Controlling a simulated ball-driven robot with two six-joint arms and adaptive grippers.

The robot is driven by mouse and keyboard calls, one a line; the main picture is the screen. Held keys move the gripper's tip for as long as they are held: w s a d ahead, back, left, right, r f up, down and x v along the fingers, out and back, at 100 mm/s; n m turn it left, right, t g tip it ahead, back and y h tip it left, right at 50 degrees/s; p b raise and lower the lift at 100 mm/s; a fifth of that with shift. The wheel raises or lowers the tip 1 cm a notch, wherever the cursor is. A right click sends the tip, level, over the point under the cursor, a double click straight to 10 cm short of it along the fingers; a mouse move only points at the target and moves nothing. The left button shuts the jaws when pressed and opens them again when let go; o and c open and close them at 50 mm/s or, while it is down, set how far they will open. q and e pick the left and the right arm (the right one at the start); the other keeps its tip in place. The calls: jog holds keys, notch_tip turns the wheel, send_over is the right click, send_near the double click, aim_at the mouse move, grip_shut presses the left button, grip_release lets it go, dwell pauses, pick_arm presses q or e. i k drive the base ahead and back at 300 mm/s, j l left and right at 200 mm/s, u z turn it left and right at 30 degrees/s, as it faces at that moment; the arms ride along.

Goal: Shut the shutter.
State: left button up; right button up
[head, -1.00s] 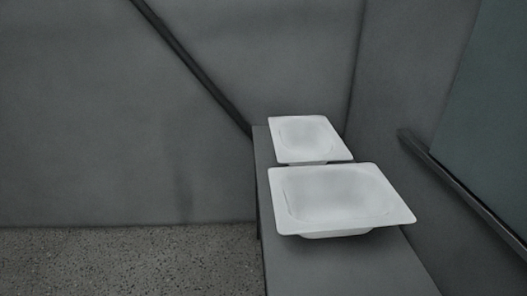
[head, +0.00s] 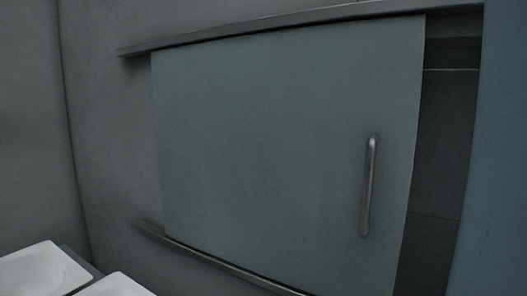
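The shutter (head: 280,140) is a flat grey-green panel set between an upper rail and a lower rail on the wall. A vertical metal bar handle (head: 368,187) is fixed near its right edge. To the right of the panel a dark opening (head: 440,160) shows as a tall strip, so the shutter does not cover it fully. Neither of my grippers is in view.
The upper rail (head: 290,22) and the lower rail (head: 215,262) run along the wall. Two white basins (head: 35,272) (head: 115,287) stand at the lower left, cut off by the frame. A blue surface (head: 500,160) borders the right side.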

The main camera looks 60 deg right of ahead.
aim_at(285, 156)
jog(key=z, duration=1.75)
jog(key=k+z, duration=0.15)
jog(key=z, duration=0.2)
jog(key=k+j+z, duration=0.1)
jog(key=z, duration=0.25)
jog(key=k+z, duration=0.15)
jog(key=z, duration=0.25)
